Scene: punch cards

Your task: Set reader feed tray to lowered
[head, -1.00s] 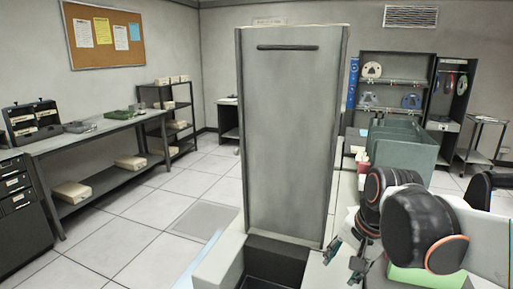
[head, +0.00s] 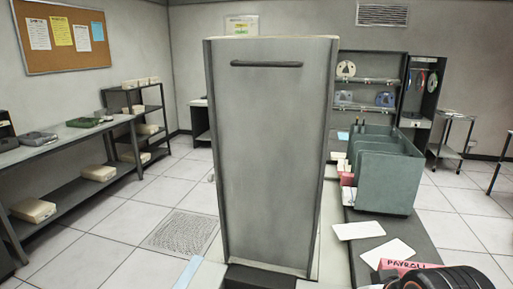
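A tall grey panel (head: 270,160), which looks like the reader feed tray, stands upright in the middle of the head view. A dark horizontal handle or slot (head: 267,64) runs across it near the top. Its lower end meets a dark recess (head: 262,277) at the bottom of the picture, in a pale machine body that is mostly cut off. My gripper is not in view; only dark rounded parts of my arm show at the bottom right corner. Nothing is seen touching the panel.
A green-grey divided bin (head: 388,188) stands on a dark counter to the right. White cards (head: 358,230) and a red card marked PAYROLL (head: 405,266) lie nearer. A long bench (head: 70,152) stands at left. Floor between bench and panel is open, with a grille (head: 181,234).

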